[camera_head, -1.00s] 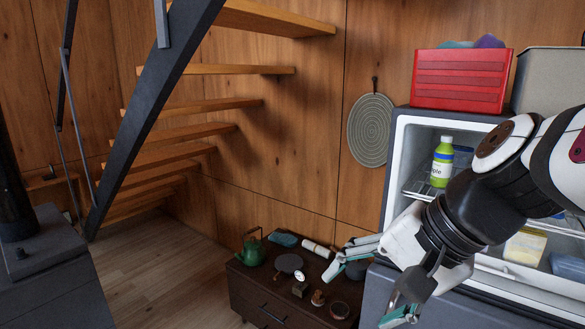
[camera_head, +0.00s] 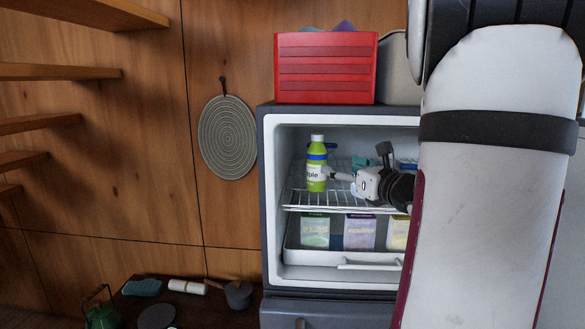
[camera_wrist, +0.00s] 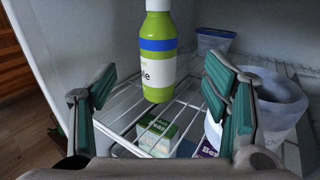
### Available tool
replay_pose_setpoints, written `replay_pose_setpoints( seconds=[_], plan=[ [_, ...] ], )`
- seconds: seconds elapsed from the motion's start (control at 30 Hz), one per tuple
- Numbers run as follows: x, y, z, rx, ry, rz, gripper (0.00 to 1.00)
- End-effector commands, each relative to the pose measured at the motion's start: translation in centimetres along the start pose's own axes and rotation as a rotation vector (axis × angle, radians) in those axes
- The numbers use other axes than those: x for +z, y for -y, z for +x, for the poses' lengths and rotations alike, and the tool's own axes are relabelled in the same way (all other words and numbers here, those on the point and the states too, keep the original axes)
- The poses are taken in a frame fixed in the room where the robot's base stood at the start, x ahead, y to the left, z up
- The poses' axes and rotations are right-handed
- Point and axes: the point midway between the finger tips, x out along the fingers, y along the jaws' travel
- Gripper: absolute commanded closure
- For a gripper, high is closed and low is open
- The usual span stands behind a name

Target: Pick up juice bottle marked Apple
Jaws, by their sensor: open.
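The juice bottle (camera_head: 316,165) is green with a white cap, a blue band and a white label ending in "ple". It stands upright on the wire shelf inside the open fridge, near its left wall. In the wrist view the bottle (camera_wrist: 158,55) is ahead of my gripper (camera_wrist: 168,98), roughly centred between the two teal-padded fingers, with its top cut off by the frame. My gripper (camera_head: 345,172) is open and empty inside the fridge, to the right of the bottle. In the head view its near fingertip seems close to the bottle; contact cannot be told.
The wire shelf (camera_head: 300,198) holds a blue-lidded container (camera_wrist: 214,40) behind and a clear round tub (camera_wrist: 268,100) close to my right finger. Labelled cartons (camera_head: 359,232) stand below. A red crate (camera_head: 325,68) sits on the fridge (camera_head: 268,190).

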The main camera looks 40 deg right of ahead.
Motion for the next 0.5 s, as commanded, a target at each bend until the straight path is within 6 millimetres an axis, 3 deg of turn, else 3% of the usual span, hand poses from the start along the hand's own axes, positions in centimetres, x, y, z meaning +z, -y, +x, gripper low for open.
replay_pose_setpoints(
  seconds=[0.2, 0.5],
  plan=[
    [0.0, -0.2, 4.1, 0.005, -0.001, -0.001, 0.31],
    [0.0, -0.2, 6.4, 0.005, -0.001, -0.004, 0.31]
  ],
)
